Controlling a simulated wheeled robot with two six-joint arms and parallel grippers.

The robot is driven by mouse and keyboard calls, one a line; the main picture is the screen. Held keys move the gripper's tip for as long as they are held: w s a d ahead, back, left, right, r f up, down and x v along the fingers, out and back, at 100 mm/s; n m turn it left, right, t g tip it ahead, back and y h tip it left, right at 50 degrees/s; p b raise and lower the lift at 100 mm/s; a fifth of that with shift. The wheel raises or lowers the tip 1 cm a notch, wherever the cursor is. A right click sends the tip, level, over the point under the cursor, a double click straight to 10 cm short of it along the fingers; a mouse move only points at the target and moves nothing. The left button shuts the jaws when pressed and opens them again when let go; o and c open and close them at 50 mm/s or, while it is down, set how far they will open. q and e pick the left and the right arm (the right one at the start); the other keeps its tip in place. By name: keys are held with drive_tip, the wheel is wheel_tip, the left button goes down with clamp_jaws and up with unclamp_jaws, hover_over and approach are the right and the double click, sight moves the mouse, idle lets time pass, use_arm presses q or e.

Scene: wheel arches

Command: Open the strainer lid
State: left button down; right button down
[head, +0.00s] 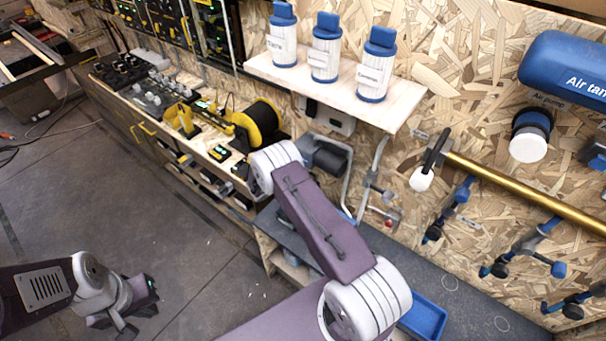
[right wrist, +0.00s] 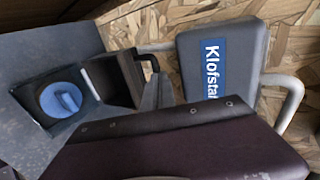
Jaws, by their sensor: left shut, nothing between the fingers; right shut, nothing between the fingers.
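A grey block lettered "Klofstar" (right wrist: 225,72), held between pale pipes, fills the upper middle of the right wrist view; it may be the strainer or its lid. I cannot tell which part is the lid or whether it stands open. A grey unit with pipes (head: 326,156) on the wall in the head view may be the same thing, partly hidden by my right arm. My right gripper (right wrist: 158,92) is shut and empty, in front of the block's left side; contact is unclear. My left gripper (head: 132,308) is shut and empty, low over the floor, far from the wall.
A dark box (right wrist: 115,78) and a blue round cap (right wrist: 62,98) in a dark square recess lie left of my right gripper. White-and-blue bottles stand on a wooden shelf (head: 330,85). A blue tray (head: 425,318) lies on the grey bench. The floor at left is mostly clear.

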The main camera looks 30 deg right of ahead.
drive_tip(key=d+r+v, duration=0.1)
drive_tip(key=v, duration=1.2)
drive_tip(key=shift+a+r+p, duration=0.3)
drive_tip(key=shift+r+p, duration=0.15)
drive_tip(key=shift+r, duration=0.05)
